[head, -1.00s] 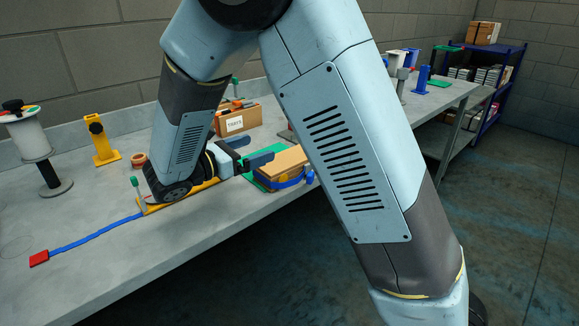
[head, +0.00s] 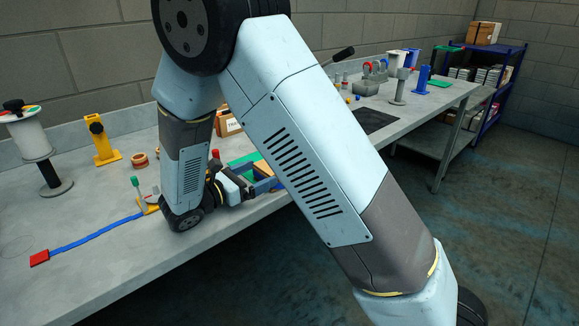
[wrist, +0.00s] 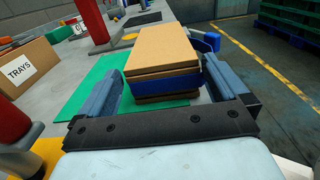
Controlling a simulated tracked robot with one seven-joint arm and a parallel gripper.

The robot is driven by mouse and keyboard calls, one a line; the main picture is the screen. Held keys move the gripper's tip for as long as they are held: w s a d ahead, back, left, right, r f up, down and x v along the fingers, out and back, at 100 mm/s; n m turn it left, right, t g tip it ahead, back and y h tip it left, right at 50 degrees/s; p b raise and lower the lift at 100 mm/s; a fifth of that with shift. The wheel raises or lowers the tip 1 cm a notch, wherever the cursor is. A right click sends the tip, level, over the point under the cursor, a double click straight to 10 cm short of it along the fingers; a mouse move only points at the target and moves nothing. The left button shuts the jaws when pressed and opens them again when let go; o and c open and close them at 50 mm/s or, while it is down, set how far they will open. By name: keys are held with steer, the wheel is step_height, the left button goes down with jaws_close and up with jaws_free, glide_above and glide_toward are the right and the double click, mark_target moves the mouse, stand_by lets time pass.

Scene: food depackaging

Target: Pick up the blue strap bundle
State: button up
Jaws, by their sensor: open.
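The blue strap bundle (wrist: 165,50) is a stack of brown boards with a blue band (wrist: 188,82) around it. It lies on a green mat (wrist: 84,98) at the bench edge. In the head view only a small brown part of the bundle (head: 263,168) shows beside my arm. My gripper (wrist: 165,70) is open, with one blue-grey finger on each side of the bundle in the wrist view. The left finger has a visible gap to the boards. Whether the right finger touches is unclear. In the head view my gripper (head: 257,184) is partly hidden by my arm.
A cardboard box (wrist: 23,66) labelled TRAYS stands left of the mat. A blue strap (head: 95,236) with a red end lies on the bench (head: 110,275). A yellow stand (head: 102,143) and a spool (head: 30,138) stand at the left. Open floor lies beyond the bench edge.

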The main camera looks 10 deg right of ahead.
steer(key=x, duration=0.6)
steer(key=shift+a+r, duration=0.1)
steer(key=c, duration=1.2)
